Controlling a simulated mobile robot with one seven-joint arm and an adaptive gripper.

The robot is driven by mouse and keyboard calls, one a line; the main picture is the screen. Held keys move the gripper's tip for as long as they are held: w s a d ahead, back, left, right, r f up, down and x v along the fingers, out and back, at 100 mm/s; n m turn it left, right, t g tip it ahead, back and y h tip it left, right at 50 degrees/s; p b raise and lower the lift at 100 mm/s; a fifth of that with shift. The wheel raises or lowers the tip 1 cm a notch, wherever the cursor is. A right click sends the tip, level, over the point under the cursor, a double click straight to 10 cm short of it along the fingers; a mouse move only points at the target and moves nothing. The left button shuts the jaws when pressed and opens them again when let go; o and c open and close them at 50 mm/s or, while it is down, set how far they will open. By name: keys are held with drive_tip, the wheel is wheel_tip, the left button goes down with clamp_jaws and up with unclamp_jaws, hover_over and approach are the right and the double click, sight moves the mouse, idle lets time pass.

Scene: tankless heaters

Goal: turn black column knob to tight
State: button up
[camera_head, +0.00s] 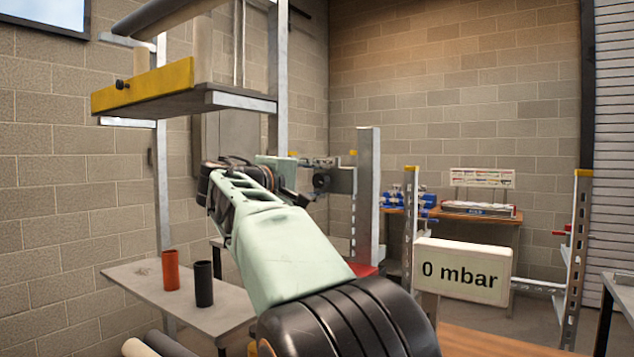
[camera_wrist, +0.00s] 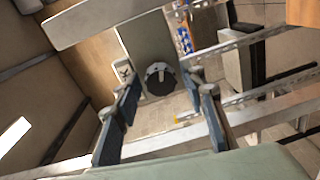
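The black column knob (camera_wrist: 160,80) shows in the wrist view as a dark round knob with a paler mark at its upper edge, in front of a flat grey-green surface. My gripper (camera_wrist: 165,91) is open, with one dark-padded finger on each side of the knob's place in the picture. The fingers appear empty, and I cannot tell how far the knob is beyond their tips. In the head view, a dark fitting (camera_head: 322,181) sits beside the grey metal column (camera_head: 366,195), just past my arm's end. My arm hides the fingertips there.
A white display (camera_head: 462,271) reads "0 mbar" at the right. A yellow-edged shelf (camera_head: 143,88) overhangs at the upper left. An orange cylinder (camera_head: 171,270) and a black cylinder (camera_head: 204,284) stand on a low table (camera_head: 135,271). A bench with blue clamps (camera_head: 408,202) stands behind.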

drive_tip(key=v, duration=1.2)
